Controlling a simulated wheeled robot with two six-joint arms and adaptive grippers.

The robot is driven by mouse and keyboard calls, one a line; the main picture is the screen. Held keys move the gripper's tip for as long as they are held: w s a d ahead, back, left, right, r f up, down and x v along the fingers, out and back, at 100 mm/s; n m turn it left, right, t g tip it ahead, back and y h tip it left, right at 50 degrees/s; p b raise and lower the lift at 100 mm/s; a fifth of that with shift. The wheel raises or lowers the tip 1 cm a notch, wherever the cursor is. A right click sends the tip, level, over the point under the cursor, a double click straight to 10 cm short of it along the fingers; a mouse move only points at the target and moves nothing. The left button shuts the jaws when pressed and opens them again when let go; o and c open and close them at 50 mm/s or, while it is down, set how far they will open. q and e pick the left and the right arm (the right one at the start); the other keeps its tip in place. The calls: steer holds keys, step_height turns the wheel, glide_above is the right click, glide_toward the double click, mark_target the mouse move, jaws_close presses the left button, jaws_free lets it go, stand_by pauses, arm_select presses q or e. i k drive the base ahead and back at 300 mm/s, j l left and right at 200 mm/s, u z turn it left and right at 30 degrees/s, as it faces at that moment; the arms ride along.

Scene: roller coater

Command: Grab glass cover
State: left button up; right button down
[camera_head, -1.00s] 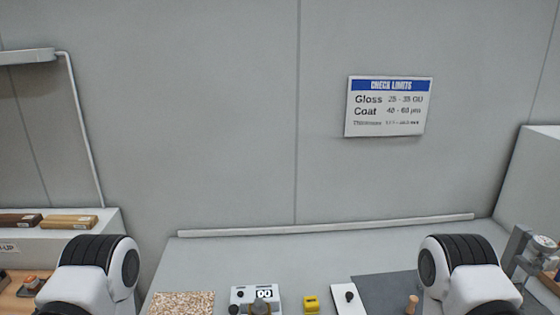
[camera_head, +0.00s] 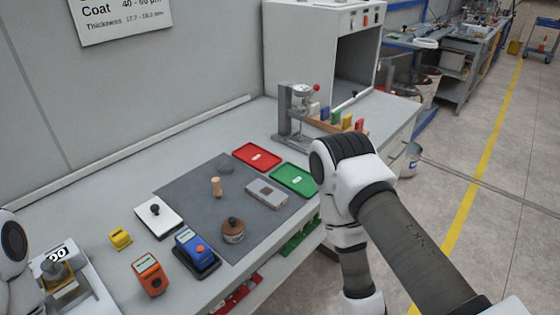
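I cannot tell for certain which thing is the glass cover. A flat white plate with a black knob (camera_head: 157,215) lies on the bench, left of the dark grey mat (camera_head: 205,187). A small, faint grey object (camera_head: 226,168), perhaps see-through, sits near the mat's back edge. Both stand clear of my arms. My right arm crosses the right half of the view, and part of my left arm shows at the left edge. Neither gripper is in view, so whether they are open or shut is hidden.
Red (camera_head: 257,156) and green (camera_head: 293,180) trays lie beside the mat. A wooden peg (camera_head: 216,187), a brown-topped round jar (camera_head: 232,230) and a grey block (camera_head: 266,193) sit on it. Orange (camera_head: 149,274) and blue (camera_head: 194,249) meters stand in front. A dial-gauge stand (camera_head: 292,115) is behind.

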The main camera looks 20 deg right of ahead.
mark_target(226, 169)
steer(key=z, duration=0.3)
steer(key=k+l+z, duration=0.1)
steer(key=k+l, duration=0.2)
steer(key=i+l+z, duration=0.3)
steer(key=i+l, duration=0.35)
steer(key=l, duration=0.15)
